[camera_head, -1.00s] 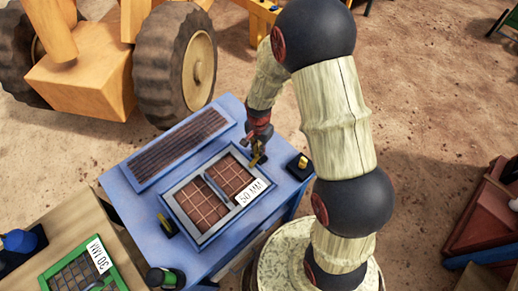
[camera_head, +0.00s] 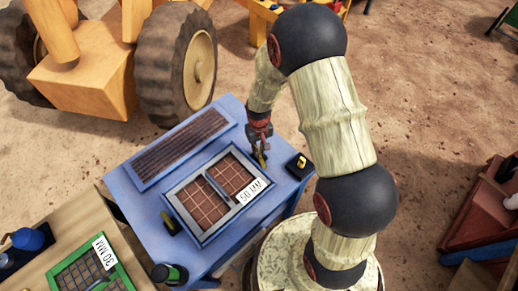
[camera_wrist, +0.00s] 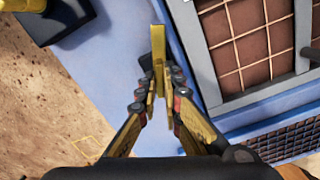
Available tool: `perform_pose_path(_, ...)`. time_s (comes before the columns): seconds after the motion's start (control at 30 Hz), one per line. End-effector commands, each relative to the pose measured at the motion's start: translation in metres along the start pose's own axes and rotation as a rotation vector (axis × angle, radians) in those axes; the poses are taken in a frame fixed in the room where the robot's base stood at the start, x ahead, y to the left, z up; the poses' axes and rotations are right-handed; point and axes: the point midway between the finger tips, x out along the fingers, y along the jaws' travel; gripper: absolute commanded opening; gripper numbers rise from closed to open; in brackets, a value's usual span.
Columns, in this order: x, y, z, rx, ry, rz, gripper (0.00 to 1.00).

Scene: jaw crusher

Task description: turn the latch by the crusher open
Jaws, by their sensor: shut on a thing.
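The yellow latch (camera_wrist: 158,45) shows in the wrist view as a narrow bar beside the grey frame of the screen on the blue crusher table (camera_wrist: 110,75). My gripper (camera_wrist: 157,88) is shut on the latch, with one finger on each side of it. In the head view, my gripper (camera_head: 261,156) points down at the right side of the framed screen (camera_head: 208,204) labelled 50 MM. The latch is mostly hidden by my fingers there, and its pivot is hard to see.
A black block with a yellow top (camera_head: 298,166) stands on the table's right corner. A second dark and yellow latch (camera_head: 170,222) is on the screen's left side. A green 30 MM screen (camera_head: 88,268) lies at lower left. A large toy vehicle wheel (camera_head: 178,67) stands behind.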

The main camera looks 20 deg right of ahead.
Motion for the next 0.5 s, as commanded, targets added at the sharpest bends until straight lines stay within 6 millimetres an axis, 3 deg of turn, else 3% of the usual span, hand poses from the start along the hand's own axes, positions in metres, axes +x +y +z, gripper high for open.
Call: perform_pose_path(0.5,-0.0008,0.0,-0.0005,-0.34,0.001,0.0,0.0)
